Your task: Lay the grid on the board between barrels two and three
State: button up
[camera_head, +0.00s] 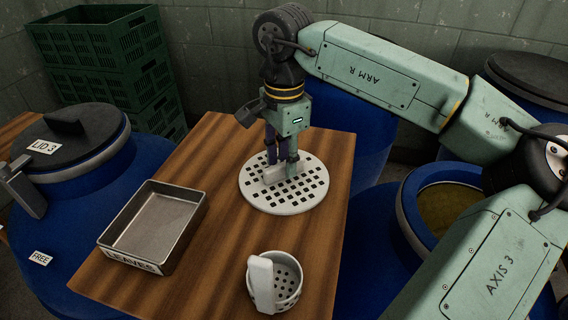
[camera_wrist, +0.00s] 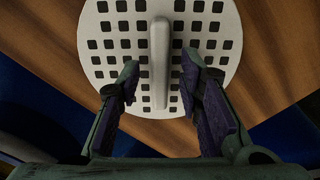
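The grid (camera_head: 258,192) is a round, pale disc with square holes and a raised bar handle (camera_wrist: 160,62). It lies flat on the wooden board (camera_head: 215,150), toward its far right part, with its right edge near the board's right edge. My gripper (camera_head: 281,166) points down over the middle of the grid. In the wrist view, my fingers (camera_wrist: 160,72) are apart on either side of the handle, with gaps showing between them and it. In the head view, the fingers partly hide the handle.
A metal tray (camera_head: 190,192) labelled LEAVES and a perforated cup (camera_head: 288,284) with a pale handle stand on the board. A blue barrel (camera_head: 60,225) with lid "LID 3" and a "FREE" label is at left. An open barrel (camera_head: 408,212) is at right. Green crates (camera_head: 105,95) stand behind.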

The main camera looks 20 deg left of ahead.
aim_at(284, 163)
notch_tip(284, 163, up, 10)
dwell(0.3)
